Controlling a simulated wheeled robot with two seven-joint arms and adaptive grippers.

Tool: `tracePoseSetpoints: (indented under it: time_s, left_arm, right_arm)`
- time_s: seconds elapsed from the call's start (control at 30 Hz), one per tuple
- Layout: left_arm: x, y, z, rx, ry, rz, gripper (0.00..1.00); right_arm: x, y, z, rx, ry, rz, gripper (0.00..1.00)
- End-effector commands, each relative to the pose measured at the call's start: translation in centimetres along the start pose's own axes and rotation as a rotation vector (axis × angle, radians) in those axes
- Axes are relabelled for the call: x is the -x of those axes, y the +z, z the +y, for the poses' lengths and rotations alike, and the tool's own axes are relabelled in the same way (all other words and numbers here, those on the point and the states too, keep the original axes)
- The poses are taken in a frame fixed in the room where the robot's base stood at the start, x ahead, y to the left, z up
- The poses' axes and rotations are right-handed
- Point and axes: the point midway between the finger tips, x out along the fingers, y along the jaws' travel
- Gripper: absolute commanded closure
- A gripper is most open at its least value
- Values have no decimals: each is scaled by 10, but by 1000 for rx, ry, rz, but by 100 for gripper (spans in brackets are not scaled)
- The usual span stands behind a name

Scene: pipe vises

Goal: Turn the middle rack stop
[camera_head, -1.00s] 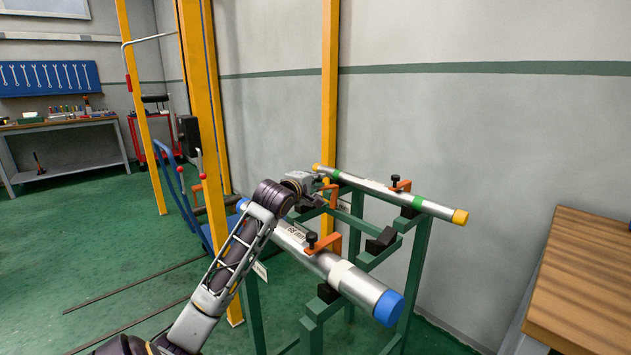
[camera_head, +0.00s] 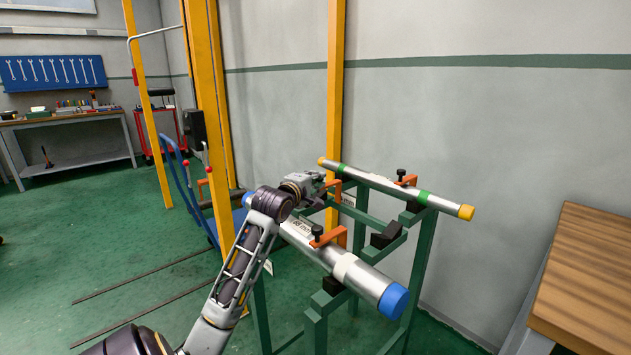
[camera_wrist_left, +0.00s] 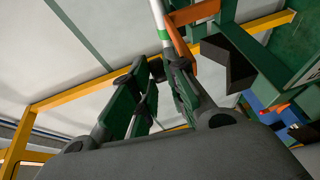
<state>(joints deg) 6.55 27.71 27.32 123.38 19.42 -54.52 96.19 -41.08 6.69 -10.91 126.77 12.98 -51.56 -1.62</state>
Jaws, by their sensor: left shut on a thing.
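My left gripper (camera_head: 318,186) is over the far-left part of the green rack (camera_head: 420,262), beside an orange stop (camera_head: 335,190). In the left wrist view its two fingers (camera_wrist_left: 150,98) are closed in on a small dark piece between them, mostly hidden by the fingers. An orange bracket (camera_wrist_left: 193,14) and a thin metal pipe (camera_wrist_left: 159,18) pass close to the right finger there. Two other orange stops with black knobs show: one on the thick pipe (camera_head: 328,238) and one on the thin pipe (camera_head: 407,180). My right gripper is out of view.
The thick pipe (camera_head: 370,283) with blue caps lies in front; the thin pipe (camera_head: 375,182) with yellow caps lies behind, near the wall. A yellow post (camera_head: 336,80) stands behind the rack. A wooden table (camera_head: 590,280) is at the right. A blue trolley (camera_head: 178,195) is to the left.

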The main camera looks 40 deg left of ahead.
Motion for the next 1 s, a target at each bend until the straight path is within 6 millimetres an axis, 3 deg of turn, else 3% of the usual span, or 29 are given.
tracePoseSetpoints:
  time_s: [0.03, 0.27, 0.3, 0.37, 0.77, 1.0]
  left_arm:
    - [-1, 3, -10, -2, -22, -6, 100]
    - [-2, 4, -11, -1, -25, -7, 100]
    - [-2, 4, -12, -1, -25, -8, 82]
    - [-2, 4, -12, -1, -25, -8, 77]
    - [0, 3, -9, 1, -19, -5, 77]
    - [12, 2, -8, 1, -18, -4, 77]
  right_arm:
    - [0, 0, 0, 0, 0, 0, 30]
    - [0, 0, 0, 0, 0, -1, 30]
    - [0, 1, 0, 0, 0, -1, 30]
    - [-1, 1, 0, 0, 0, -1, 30]
    - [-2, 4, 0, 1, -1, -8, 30]
    - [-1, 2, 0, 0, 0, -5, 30]
